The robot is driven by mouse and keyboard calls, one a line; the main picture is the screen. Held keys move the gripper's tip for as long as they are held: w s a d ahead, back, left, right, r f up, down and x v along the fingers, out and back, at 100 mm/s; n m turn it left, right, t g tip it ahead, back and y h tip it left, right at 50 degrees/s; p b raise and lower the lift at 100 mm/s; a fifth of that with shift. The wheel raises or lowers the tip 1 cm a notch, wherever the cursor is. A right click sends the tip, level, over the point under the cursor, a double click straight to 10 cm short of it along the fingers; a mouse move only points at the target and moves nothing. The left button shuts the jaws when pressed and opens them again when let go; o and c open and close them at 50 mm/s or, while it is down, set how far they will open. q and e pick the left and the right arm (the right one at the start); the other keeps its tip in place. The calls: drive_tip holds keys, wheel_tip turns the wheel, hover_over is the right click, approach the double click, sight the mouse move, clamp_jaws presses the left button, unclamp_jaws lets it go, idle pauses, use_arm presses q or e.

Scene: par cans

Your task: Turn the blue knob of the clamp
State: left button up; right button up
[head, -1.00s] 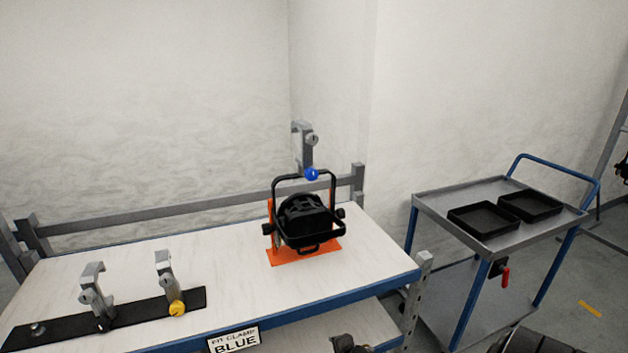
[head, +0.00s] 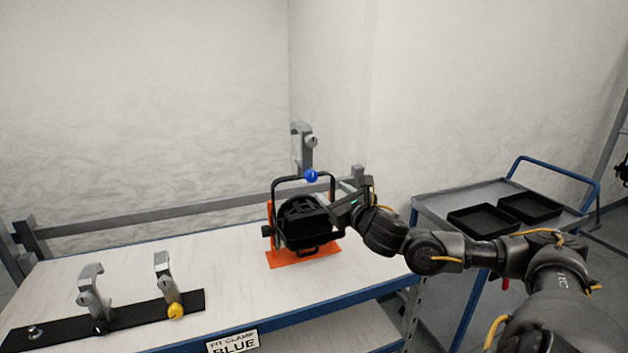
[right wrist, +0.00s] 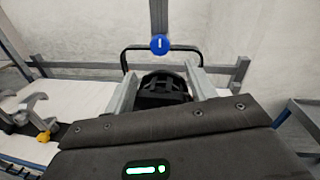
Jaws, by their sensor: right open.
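The clamp (head: 304,146) is a grey hook upright on top of the black yoke of a par can (head: 304,222). Its blue knob (head: 311,176) is at the clamp's base, at the yoke's top bar. In the right wrist view the blue knob (right wrist: 159,44) is ahead, just beyond and between the fingertips. My right gripper (head: 352,189) is open and empty, just right of the par can and a little below the knob. Its two fingers also show in the right wrist view (right wrist: 160,74), apart from the knob. My left gripper is not in view.
The par can stands on an orange base (head: 300,256) on a white table (head: 225,262). A black strip (head: 135,318) at left holds two grey clamps, one with a yellow knob (head: 175,311). A sign (head: 233,341) reads "FIT CLAMP BLUE". A trolley (head: 455,198) with black trays stands right.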

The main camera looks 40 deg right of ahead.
sight(313, 179)
drive_tip(key=w+p, duration=0.1)
drive_tip(key=w, duration=0.2)
drive_tip(key=w+d+p, duration=0.1)
drive_tip(key=w+p, duration=0.1)
drive_tip(key=w, duration=0.1)
drive_tip(key=w+d+p, duration=0.1)
drive_tip(key=w+p, duration=0.1)
drive_tip(key=w, duration=0.1)
drive_tip(key=shift+w, duration=0.4)
drive_tip(key=shift+w+d, duration=0.1)
drive_tip(key=shift+w, duration=0.35)
drive_tip(key=shift+f, duration=0.1)
drive_tip(key=c, duration=1)
drive_tip(key=shift+m, duration=0.4)
